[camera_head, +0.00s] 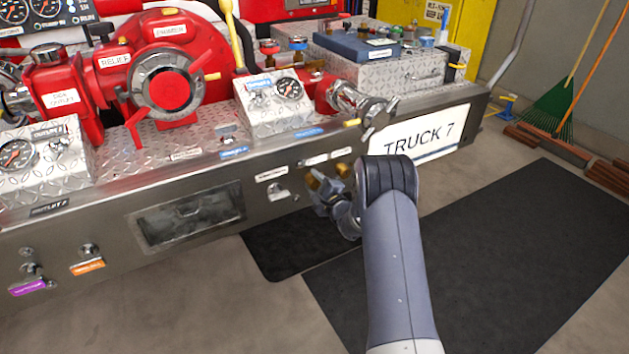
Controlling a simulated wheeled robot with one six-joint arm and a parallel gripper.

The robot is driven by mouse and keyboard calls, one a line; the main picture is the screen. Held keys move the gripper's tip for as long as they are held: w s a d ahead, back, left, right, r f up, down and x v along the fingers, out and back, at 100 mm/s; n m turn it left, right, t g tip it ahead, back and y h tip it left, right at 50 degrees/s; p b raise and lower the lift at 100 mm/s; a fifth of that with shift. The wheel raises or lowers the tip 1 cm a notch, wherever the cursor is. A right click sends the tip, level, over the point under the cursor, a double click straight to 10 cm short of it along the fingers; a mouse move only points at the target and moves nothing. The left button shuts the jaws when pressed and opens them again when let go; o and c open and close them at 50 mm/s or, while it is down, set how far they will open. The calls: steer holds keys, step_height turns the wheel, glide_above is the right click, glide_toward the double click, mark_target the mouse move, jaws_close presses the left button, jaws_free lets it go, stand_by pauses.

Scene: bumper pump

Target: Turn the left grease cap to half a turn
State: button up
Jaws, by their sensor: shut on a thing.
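Two small brass grease caps sit side by side on the front face of the metal bumper, under small white labels. My gripper (322,192) is at the left grease cap (314,179), reaching in from the front right. Its jaws are shut on that cap and hide much of it. The turn angle of the left cap cannot be read from this view.
A chrome fitting (279,193) is on the bumper face just left of my gripper. The "TRUCK 7" plate (418,136) is to the right. The red pump (165,75) and gauge panels stand on top. Dark mats (490,250) lie on open floor.

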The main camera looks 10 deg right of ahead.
steer(key=shift+m+p, duration=0.4)
steer(key=shift+m, duration=1.6)
steer(key=o, duration=1)
steer(key=p+v, duration=0.1)
steer(key=v, duration=0.9)
steer(key=shift+s+d+f, duration=0.1)
steer(key=shift+s+d, duration=0.05)
steer(key=shift+s, duration=0.15)
steer(key=shift+w, duration=0.1)
